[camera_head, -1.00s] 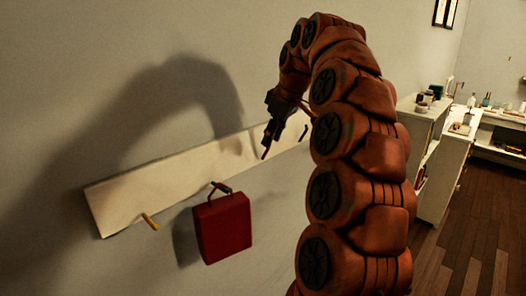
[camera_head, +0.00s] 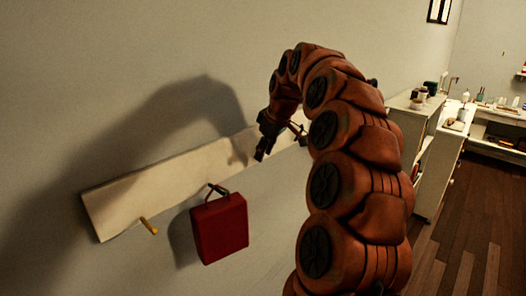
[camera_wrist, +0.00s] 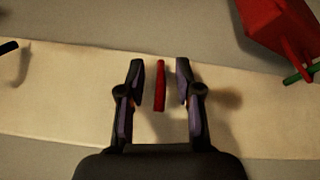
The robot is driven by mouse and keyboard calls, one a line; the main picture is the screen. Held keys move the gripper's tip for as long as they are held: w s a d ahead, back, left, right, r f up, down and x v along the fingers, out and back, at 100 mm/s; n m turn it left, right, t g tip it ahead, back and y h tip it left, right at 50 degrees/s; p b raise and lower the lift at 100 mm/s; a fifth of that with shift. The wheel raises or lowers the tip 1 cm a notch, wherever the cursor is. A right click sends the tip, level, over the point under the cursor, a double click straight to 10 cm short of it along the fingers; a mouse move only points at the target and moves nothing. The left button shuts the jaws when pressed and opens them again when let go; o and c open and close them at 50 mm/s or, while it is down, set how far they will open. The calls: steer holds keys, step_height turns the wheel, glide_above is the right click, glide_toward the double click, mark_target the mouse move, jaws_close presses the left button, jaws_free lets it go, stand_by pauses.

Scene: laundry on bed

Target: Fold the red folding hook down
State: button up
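The red folding hook (camera_wrist: 160,85) shows in the wrist view as a short red bar against the pale board (camera_wrist: 75,100). My gripper (camera_wrist: 160,80) is open, with one dark finger on each side of the hook and a visible gap on both sides. It does not appear to touch the hook. In the head view my gripper (camera_head: 262,150) is at the board's right part, and the red hook cannot be made out there. The pale board (camera_head: 120,205) is fixed to the wall and runs up to the right.
A red case (camera_head: 220,228) hangs by its handle left of my gripper; in the wrist view it hangs on a green hook (camera_wrist: 303,73). A yellow hook (camera_head: 148,226) sticks out farther left. A black hook (camera_wrist: 8,47) is at the wrist view's left edge. White cabinets (camera_head: 440,170) stand right.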

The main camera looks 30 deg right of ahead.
steer(key=shift+w+f, duration=0.25)
steer(key=shift+f, duration=0.35)
steer(key=shift+c, duration=0.4)
jaws_close()
